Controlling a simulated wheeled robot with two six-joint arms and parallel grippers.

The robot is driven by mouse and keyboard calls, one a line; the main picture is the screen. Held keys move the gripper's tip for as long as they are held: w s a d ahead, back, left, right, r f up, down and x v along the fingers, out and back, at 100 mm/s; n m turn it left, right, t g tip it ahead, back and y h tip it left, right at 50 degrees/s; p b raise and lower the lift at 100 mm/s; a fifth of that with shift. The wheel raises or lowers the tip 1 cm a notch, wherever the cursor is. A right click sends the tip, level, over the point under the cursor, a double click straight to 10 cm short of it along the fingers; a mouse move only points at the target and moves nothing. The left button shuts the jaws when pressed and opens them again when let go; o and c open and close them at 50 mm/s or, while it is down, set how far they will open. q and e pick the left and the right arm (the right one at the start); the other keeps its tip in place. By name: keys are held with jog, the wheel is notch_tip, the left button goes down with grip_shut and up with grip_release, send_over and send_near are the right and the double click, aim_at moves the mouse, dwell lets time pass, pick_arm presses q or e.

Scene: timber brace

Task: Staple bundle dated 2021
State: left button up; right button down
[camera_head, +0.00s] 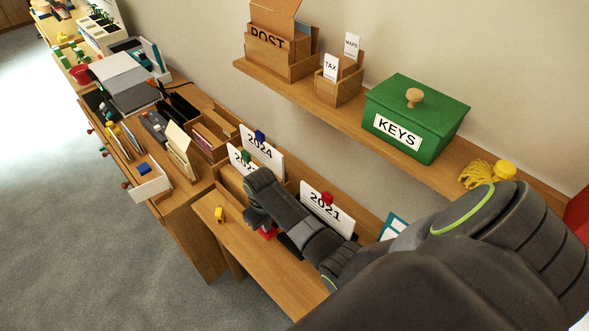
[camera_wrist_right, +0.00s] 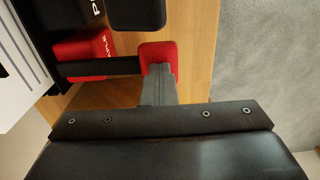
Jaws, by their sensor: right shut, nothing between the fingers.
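The bundle dated 2021 (camera_head: 325,213) stands upright on the low wooden bench, with a red clip on its top edge. My right gripper (camera_head: 262,222) points down in front of and left of it, shut and empty. Its closed grey fingers (camera_wrist_right: 158,84) end at a red pad (camera_wrist_right: 157,52) in the right wrist view; I cannot tell whether they touch it. A dark bar runs from this pad to a red block with white letters (camera_wrist_right: 88,45). A red part (camera_head: 267,234) shows below the gripper in the head view. My left gripper is out of view.
A black item lettered P (camera_wrist_right: 133,10) is close to the red block. The shelf with a green KEYS box (camera_head: 413,118) is above. A yellow block (camera_head: 219,214) lies on the bench.

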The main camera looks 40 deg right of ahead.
notch_tip(320, 180, up, 3)
jog(key=p, duration=0.3)
jog(key=shift+r, duration=3)
